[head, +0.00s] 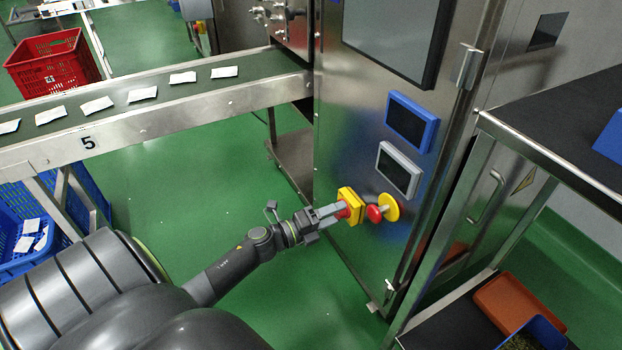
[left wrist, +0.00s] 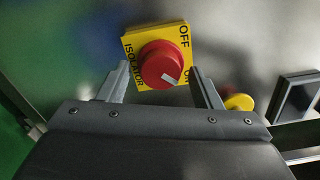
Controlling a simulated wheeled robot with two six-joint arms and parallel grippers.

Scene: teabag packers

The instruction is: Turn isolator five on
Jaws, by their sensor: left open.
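The isolator is a yellow plate (left wrist: 137,41) marked OFF, ON and ISOLATOR, with a round red knob (left wrist: 161,66). In the head view the yellow plate (head: 351,206) is on the steel cabinet's front, at the end of the conveyor marked 5. The knob's white mark points to the lower right in the left wrist view, nearer the ON lettering than OFF. One finger partly covers ON. My left gripper (head: 334,213) is open, with its fingers on either side of the knob; I cannot tell whether they touch it. My right gripper is not in view.
A red emergency button on a yellow disc (head: 391,207) sits close right of the isolator. The cabinet also carries a blue-framed screen (head: 430,122) and a grey-framed one (head: 409,166). The conveyor (head: 215,84) bears several white packets. A dark-topped table (head: 560,110) stands at the right.

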